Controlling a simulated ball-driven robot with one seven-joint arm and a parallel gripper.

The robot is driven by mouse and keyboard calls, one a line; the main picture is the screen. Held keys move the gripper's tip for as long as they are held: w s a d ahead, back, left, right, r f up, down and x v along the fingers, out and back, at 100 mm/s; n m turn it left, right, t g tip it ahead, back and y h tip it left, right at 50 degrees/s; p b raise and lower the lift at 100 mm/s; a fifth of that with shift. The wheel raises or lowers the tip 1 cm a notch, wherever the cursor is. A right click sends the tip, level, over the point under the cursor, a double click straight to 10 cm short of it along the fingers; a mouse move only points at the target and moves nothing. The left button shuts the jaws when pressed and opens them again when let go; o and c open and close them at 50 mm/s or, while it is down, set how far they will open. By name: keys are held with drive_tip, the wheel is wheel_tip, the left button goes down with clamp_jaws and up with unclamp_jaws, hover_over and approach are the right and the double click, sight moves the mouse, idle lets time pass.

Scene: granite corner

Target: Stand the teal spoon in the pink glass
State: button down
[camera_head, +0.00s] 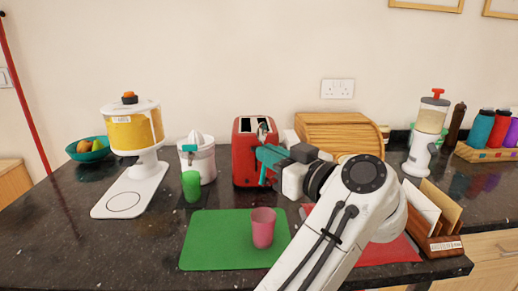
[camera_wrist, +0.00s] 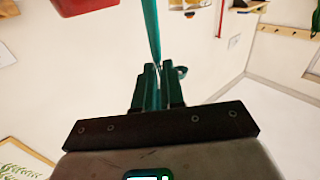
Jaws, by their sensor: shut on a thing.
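The pink glass (camera_head: 263,229) stands upright on the green mat (camera_head: 208,245) in the head view. My gripper (camera_head: 264,157) is above and behind it, in front of the red toaster, and apart from the glass. In the wrist view my gripper (camera_wrist: 158,86) is shut on the teal spoon (camera_wrist: 151,28), whose slim teal length runs from between the fingers to the top edge. In the head view the spoon is hard to tell from the teal fingers. Its ends are not clear.
The red toaster (camera_head: 245,163) and a wooden bread box (camera_head: 340,133) are behind. A letter holder (camera_head: 444,249) stands right. The mat's left part is clear.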

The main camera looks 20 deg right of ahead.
drive_tip(key=b, duration=0.3)
hover_over(270, 225)
drive_tip(key=shift+f, duration=3.05)
drive_tip(key=f+b, duration=0.4)
drive_tip(key=w+f+b, duration=0.1)
drive_tip(key=f+b, duration=0.1)
drive_tip(key=b, duration=0.1)
drive_tip(key=shift+d+f, duration=0.2)
drive_tip(key=c, duration=1.1)
unclamp_jaws()
drive_tip(key=shift+c, duration=0.2)
drive_tip(key=shift+s, duration=0.15)
